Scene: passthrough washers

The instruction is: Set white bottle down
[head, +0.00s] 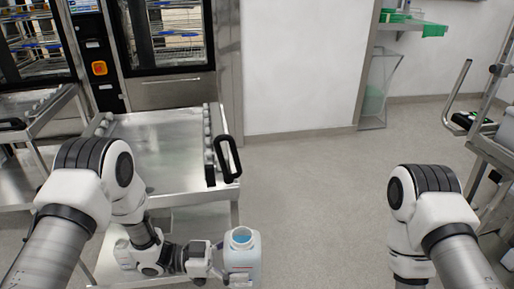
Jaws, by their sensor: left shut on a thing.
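A white bottle (241,259) with an open round mouth and something blue inside is near the bottom middle of the head view. It looks upright. My left gripper (229,273) is shut on its left side. The bottle is beside the near right corner of a steel cart (160,150); its underside is cut off or hard to see, so I cannot tell whether anything supports it. My right arm comes in at the right, but its gripper is out of the picture.
The cart's top is largely bare, with roller rails along its sides and a black handle (228,158) at its right. Washer cabinets (165,50) stand behind it. Open grey floor (310,190) lies in the middle. Another steel cart (492,150) is at the right edge.

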